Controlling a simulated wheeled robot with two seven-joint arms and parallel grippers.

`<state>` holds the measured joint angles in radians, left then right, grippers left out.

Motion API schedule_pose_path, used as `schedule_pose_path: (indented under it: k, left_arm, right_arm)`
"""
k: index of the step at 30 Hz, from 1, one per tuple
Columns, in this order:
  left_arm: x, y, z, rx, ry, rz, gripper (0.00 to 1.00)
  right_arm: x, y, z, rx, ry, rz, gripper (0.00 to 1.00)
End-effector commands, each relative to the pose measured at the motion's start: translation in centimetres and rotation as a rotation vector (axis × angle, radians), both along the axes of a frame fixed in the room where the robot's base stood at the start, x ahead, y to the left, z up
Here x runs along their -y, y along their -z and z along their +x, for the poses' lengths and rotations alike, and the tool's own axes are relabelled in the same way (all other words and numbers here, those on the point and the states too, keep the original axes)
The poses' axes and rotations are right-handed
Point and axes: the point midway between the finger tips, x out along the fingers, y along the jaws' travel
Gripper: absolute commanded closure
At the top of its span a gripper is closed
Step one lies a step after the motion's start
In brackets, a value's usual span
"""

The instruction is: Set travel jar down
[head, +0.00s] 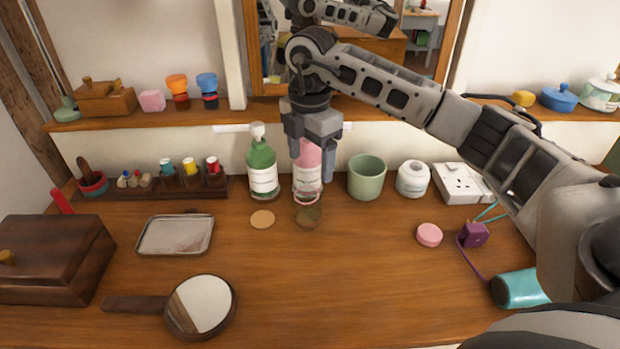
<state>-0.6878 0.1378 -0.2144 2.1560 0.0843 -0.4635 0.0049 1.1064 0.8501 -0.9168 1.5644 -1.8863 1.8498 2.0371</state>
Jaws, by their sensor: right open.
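A small low pink round piece (429,235), which may be the travel jar, lies on the wooden tabletop right of centre, apart from any gripper. I cannot tell for sure which thing is the travel jar. My right gripper (314,172) points down at the back of the table and is open. A pink bottle (308,178) with a white label shows between its fingers, upright, its top hidden by the gripper; I cannot tell whether they touch. A dark round coaster (308,217) lies just in front of this bottle. My left gripper is not in view.
A green pump bottle (262,172), a green cup (367,178) and a white jar (412,179) flank the gripper. A cork coaster (262,219), metal tray (175,235), hand mirror (201,305) and teal cup (520,288) lie in front. The front centre is clear.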

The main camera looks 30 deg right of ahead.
Motion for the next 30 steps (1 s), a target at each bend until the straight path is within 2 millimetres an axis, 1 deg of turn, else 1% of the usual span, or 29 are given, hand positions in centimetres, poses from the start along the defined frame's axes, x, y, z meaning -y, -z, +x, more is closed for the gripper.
schedule_pose_path:
  k: [1,3,7,24,26,29,30]
  left_arm:
    - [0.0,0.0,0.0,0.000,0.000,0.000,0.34]
    - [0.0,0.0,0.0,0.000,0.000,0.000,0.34]
    - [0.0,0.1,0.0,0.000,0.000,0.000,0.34]
    - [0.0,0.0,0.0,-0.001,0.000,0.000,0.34]
    - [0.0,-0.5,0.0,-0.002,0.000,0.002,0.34]
    - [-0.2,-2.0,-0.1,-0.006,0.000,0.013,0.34]
    - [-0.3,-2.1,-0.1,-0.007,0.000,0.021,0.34]
  right_arm:
    - [0.0,-0.8,0.0,0.003,0.000,0.000,0.26]
    - [-0.1,-1.6,0.1,0.002,0.000,0.001,0.26]
    - [-0.1,-2.4,0.0,-0.001,0.000,0.001,0.26]
    - [-0.1,-2.7,0.0,-0.001,-0.001,0.001,0.26]
    - [-0.1,-3.2,0.0,-0.001,-0.001,0.001,0.26]
    - [0.0,-5.2,0.0,0.000,-0.001,0.001,0.26]
    - [0.0,-5.8,0.0,0.000,-0.001,0.001,0.26]
